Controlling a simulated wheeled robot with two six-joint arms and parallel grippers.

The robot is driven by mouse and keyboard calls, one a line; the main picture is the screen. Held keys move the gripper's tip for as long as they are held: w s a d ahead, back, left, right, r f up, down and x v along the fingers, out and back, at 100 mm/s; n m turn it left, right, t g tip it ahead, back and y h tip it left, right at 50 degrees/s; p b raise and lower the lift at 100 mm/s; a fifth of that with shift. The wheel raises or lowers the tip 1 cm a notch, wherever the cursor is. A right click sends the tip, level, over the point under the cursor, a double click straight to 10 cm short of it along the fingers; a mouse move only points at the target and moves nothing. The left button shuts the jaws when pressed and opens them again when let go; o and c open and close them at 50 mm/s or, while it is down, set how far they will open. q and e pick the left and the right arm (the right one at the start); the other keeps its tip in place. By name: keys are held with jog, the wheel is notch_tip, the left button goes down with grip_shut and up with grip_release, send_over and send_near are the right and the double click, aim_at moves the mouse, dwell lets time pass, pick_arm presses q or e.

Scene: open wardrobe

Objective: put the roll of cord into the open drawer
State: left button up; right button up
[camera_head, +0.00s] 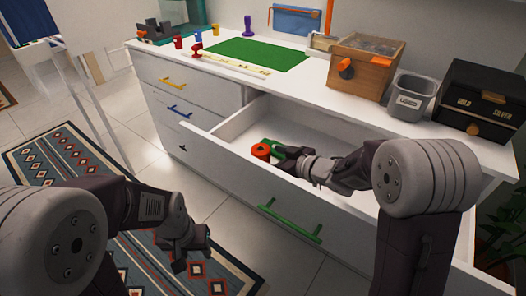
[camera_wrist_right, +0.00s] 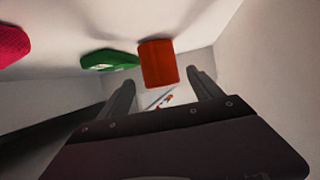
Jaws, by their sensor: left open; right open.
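The roll of cord, which I take to be the orange-red cylinder (camera_head: 261,151), is inside the open drawer (camera_head: 232,165) at its left end. It also shows in the right wrist view (camera_wrist_right: 158,64), in line with the gap between the fingertips. My right gripper (camera_head: 284,162) is open and reaches into the drawer just right of the roll. In the wrist view its two fingers (camera_wrist_right: 160,84) stand apart, with no grip on the roll. My left gripper (camera_head: 188,262) is open and empty, low in front of the cabinet, above the rug.
A green item (camera_wrist_right: 108,60) lies beside the roll, and a pinkish-red item (camera_wrist_right: 12,45) is at the wrist view's left edge. The drawer front has a green handle (camera_head: 290,224). On the countertop stand a wooden box (camera_head: 360,70), grey bin (camera_head: 411,97) and black box (camera_head: 485,98).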

jog(key=p+v, duration=0.2)
jog(key=v, duration=0.5)
jog(key=shift+r, duration=0.15)
jog(key=shift+s+d, duration=0.15)
jog(key=shift+s, duration=0.05)
